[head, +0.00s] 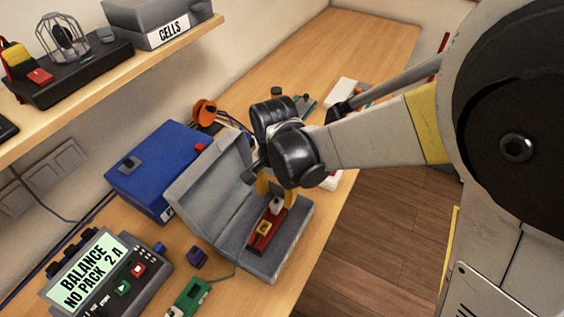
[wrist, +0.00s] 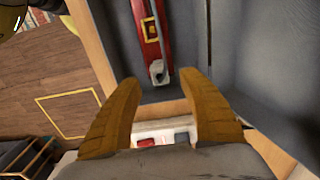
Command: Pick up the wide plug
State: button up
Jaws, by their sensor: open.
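An open grey case (head: 180,190) stands on the bench with its lid raised. Inside lies a red pack (head: 262,240) with a yellow square mark; it also shows at the top of the wrist view (wrist: 148,35). At its end is a small pale connector piece (wrist: 157,72); I cannot tell whether this is the wide plug. My gripper (head: 277,190) is over the case, pointing down. In the wrist view its two yellow fingers (wrist: 158,84) are spread apart with nothing held between them, near the pale piece.
A blue box (head: 155,165) stands behind the case. A display unit (head: 95,272), a small purple block (head: 197,258) and a green board (head: 188,297) lie at front left. A white unit (wrist: 165,137) is beyond the case wall. A shelf (head: 130,70) overhangs at upper left.

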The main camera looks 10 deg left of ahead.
aim_at(276, 201)
notch_tip(276, 201, down, 4)
jog(key=shift+r+b, duration=0.1)
jog(key=shift+b, duration=0.45)
jog(key=c, duration=1.1)
jog(key=shift+o, duration=0.2)
jog(key=shift+r, duration=0.1)
jog(key=shift+r+p, duration=0.35)
jog(key=shift+r, duration=0.2)
notch_tip(276, 201, up, 3)
jog(key=shift+r+p, duration=0.1)
jog(key=shift+p, duration=0.5)
jog(key=s+d+r+p, duration=0.3)
jog(key=d+r, duration=0.3)
jog(key=d, duration=0.5)
jog(key=shift+s+r, duration=0.3)
jog(key=shift+s, duration=0.3)
jog(key=shift+a, duration=0.15)
